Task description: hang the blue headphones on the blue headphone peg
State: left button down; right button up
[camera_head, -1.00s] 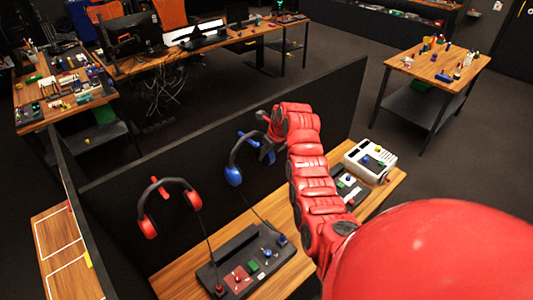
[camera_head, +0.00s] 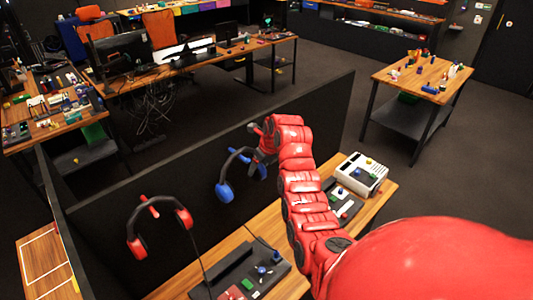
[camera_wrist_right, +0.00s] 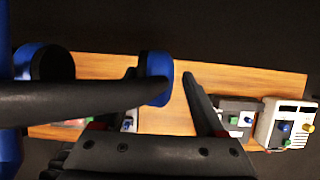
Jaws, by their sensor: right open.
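The blue headphones (camera_head: 235,174) hang in front of the black panel, with a dark headband and blue ear cups. In the right wrist view, the headband crosses the left side and one blue cup (camera_wrist_right: 156,68) lies between my fingertips in the picture. A small blue piece (camera_head: 234,151) at the band's top looks like the blue peg; a blue bar (camera_wrist_right: 10,140) also shows at the wrist view's left edge. I cannot tell exactly how the band rests on it. My right gripper (camera_head: 263,158) is open beside the headphones' right side; its fingers (camera_wrist_right: 160,80) are apart. My left gripper is out of view.
Red headphones (camera_head: 158,225) hang by a red peg (camera_head: 146,200) to the left. Below, a wooden desk (camera_head: 265,222) holds a dark control panel (camera_head: 238,275) and a white device (camera_head: 361,173). The black partition (camera_head: 130,195) stands behind the headphones.

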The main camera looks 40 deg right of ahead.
jog(key=b+v, duration=0.2)
jog(key=v, duration=0.1)
jog(key=p+v, duration=0.2)
jog(key=v, duration=0.2)
jog(key=shift+r+p, duration=0.25)
jog(key=shift+p, duration=0.1)
jog(key=v, duration=0.8)
jog(key=shift+s+r, duration=0.15)
jog(key=shift+r, duration=0.1)
